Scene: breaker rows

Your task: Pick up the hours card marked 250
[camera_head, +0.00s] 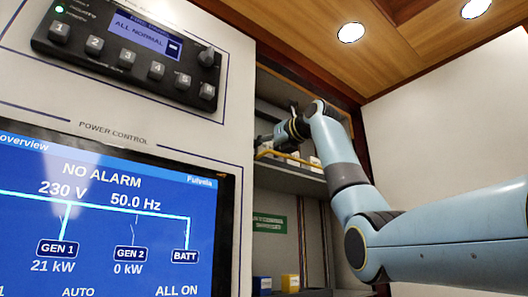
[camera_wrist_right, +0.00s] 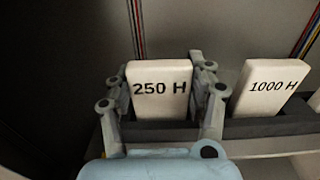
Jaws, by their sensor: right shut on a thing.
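The white hours card marked 250 H (camera_wrist_right: 160,92) stands upright in a dark holder (camera_wrist_right: 262,127) in the right wrist view. My right gripper (camera_wrist_right: 163,85) has one finger on each side of this card and is shut on it. The card's lower edge sits at the dark holder, and I cannot tell whether it is clear of the slot. In the head view my right gripper (camera_head: 280,135) is inside the upper part of the open cabinet, small and partly hidden by its own wrist. My left gripper is not in view.
A card marked 1000 H (camera_wrist_right: 272,88) stands to the right of the held card. The cabinet shelf (camera_head: 290,178) has a yellow rail at its front. A control panel and screen (camera_head: 110,220) fill the left.

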